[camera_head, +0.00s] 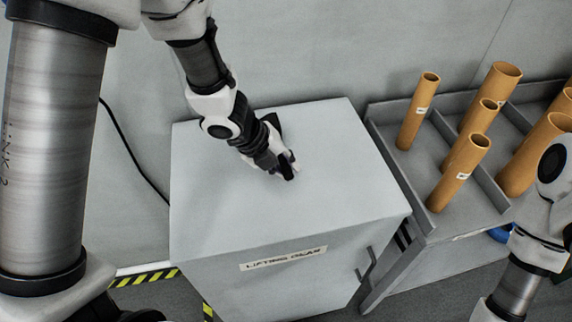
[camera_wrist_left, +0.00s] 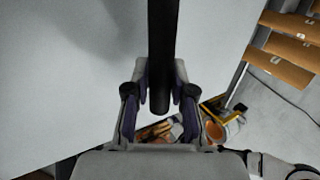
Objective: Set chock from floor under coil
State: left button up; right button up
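My left gripper (camera_head: 284,168) is over the top of a grey cabinet in the head view. Its two fingers (camera_wrist_left: 160,85) are closed in on a long black bar-like piece (camera_wrist_left: 160,50), which runs up the middle of the left wrist view. That piece looks like the chock, but its full shape is hidden. Its dark end also shows behind the gripper in the head view (camera_head: 273,121). Whether it touches the cabinet top, I cannot tell. I cannot make out the coil for certain. My right arm is at the right edge; its gripper is out of view.
The grey cabinet (camera_head: 240,215) is labelled LIFTING GEAR and its top is otherwise clear. A grey rack (camera_head: 425,190) with several upright brown tubes (camera_head: 417,110) stands at its right. A black cable (camera_head: 125,145) hangs along the wall at left. Yellow-black striping (camera_head: 145,277) marks the floor.

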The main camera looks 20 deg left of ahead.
pick_arm(q)
jog(key=shift+o, duration=1)
jog(key=shift+w+d, duration=0.1)
jog(key=shift+d, duration=0.1)
jog(key=shift+r, duration=0.1)
